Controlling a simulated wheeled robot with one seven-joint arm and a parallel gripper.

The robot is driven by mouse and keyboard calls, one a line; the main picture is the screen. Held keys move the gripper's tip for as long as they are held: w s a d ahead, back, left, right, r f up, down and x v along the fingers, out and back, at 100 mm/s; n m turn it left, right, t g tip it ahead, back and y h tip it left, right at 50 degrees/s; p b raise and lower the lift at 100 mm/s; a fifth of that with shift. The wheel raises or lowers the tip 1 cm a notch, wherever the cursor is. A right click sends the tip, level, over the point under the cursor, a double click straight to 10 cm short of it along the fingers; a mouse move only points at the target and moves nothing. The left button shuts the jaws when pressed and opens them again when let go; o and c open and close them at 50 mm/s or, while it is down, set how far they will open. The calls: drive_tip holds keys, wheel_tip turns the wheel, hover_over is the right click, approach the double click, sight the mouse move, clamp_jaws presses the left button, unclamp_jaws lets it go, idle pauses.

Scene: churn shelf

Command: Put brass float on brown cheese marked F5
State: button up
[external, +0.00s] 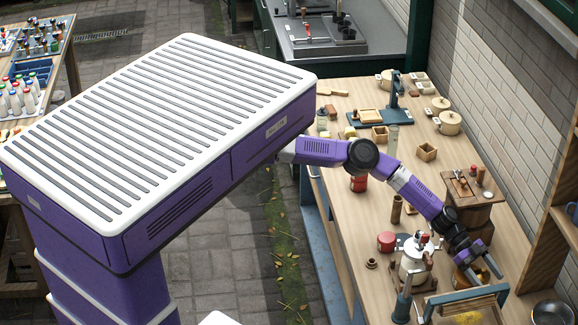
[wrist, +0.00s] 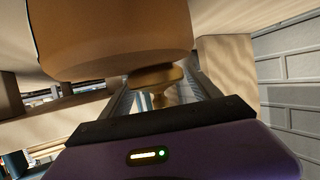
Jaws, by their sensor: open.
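My gripper (external: 484,278) is open, low over the near right part of the wooden bench. In the wrist view its two fingers (wrist: 163,98) reach forward, apart. A small brass-coloured stepped piece (wrist: 157,76), possibly the brass float, shows between or just beyond them; contact cannot be told. A large rounded orange-brown body (wrist: 112,38) fills the top of the wrist view close to the fingers. I cannot tell whether it is the brown cheese, and no F5 mark is readable. In the external view a golden-brown round thing (external: 462,281) sits beside the fingers, partly hidden.
A blue-framed tray (external: 466,302) lies in front. A shelf upright (external: 545,250) closes the right side.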

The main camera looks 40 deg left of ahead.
drive_tip(key=shift+r, duration=0.2)
drive_tip(key=p+v, duration=0.1)
drive_tip(key=p, duration=0.1)
drive_tip(key=p+v, duration=0.1)
drive_tip(key=p, duration=0.1)
drive_tip(key=shift+a+r, duration=0.15)
drive_tip(key=shift+r, duration=0.15)
drive_tip(key=p+v, duration=0.3)
drive_tip(key=p, duration=0.1)
drive_tip(key=shift+w+a, duration=0.1)
drive_tip(key=shift+w+a+r+p, duration=0.15)
drive_tip(key=shift+w+a+p, duration=0.05)
drive_tip(key=shift+a+p, duration=0.65)
